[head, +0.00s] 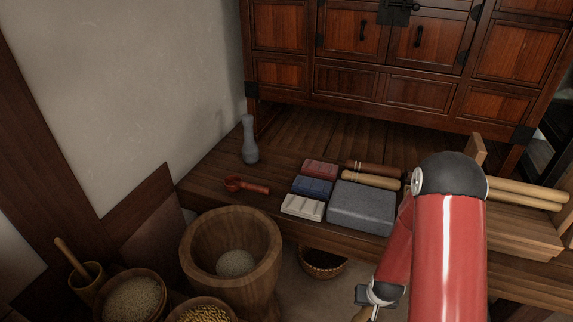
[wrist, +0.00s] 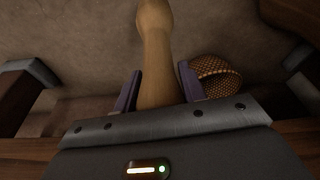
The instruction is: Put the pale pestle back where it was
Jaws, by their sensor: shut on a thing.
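My gripper (wrist: 159,80) is shut on the pale wooden pestle (wrist: 154,50), which runs between the two purple fingers and widens towards its far end. Only a small bit of the pale pestle (head: 362,315) shows at the bottom edge there. A grey pestle-shaped piece (head: 249,142) stands upright on the bench. A large wooden mortar (head: 267,275) with grain in it stands on the floor, left of my gripper.
The wooden bench (head: 215,180) holds a red scoop (head: 246,186), coloured blocks (head: 312,186), a grey stone block (head: 362,207) and rods (head: 372,180). A wicker basket (head: 323,263) is under its edge. Grain bowls (head: 133,297) and a small mortar (head: 88,278) stand at lower left. A cabinet (head: 405,60) stands behind.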

